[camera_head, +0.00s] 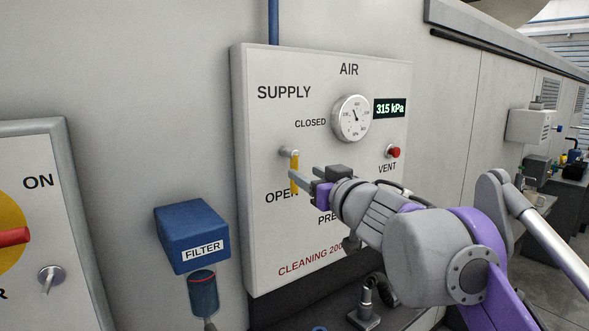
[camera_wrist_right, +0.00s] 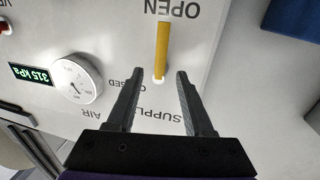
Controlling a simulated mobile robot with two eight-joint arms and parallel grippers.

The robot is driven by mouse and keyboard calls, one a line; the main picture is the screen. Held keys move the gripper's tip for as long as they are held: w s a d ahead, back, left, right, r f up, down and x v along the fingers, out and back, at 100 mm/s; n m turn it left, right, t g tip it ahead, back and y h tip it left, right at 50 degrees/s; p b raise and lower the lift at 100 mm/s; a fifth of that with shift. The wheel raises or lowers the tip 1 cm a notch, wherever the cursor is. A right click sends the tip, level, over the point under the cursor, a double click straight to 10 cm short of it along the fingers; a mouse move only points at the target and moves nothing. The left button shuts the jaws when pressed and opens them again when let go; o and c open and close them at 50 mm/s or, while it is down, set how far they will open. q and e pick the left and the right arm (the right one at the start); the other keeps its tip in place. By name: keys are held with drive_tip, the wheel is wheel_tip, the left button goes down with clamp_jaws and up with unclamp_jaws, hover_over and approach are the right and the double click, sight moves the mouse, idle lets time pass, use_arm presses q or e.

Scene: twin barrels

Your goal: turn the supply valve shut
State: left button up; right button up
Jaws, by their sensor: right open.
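The supply valve is a yellow lever (camera_head: 294,178) on a grey pivot at the left of the AIR panel (camera_head: 260,180). The lever hangs straight down from its pivot towards the word OPEN; CLOSED is printed up and to the right. In the right wrist view, which is upside down, the lever (camera_wrist_right: 163,42) also points at OPEN. My right gripper (camera_head: 302,180) is at the lever. In the wrist view my right gripper (camera_wrist_right: 159,72) is open, with the lever's pivot end between its fingertips in the picture; I cannot tell contact. My left gripper is out of view.
A round gauge (camera_head: 351,118) and a 315 kPa display (camera_head: 390,108) sit on the panel above a red VENT button (camera_head: 393,152). A blue FILTER box (camera_head: 193,232) sticks out left of the panel. A switch panel with a red handle (camera_head: 12,237) is at far left.

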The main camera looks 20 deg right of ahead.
sight(296, 168)
drive_tip(key=w, duration=0.4)
drive_tip(key=w+a, duration=0.1)
drive_tip(key=w, duration=0.1)
drive_tip(key=shift+w, duration=0.4)
clamp_jaws()
idle(1.0)
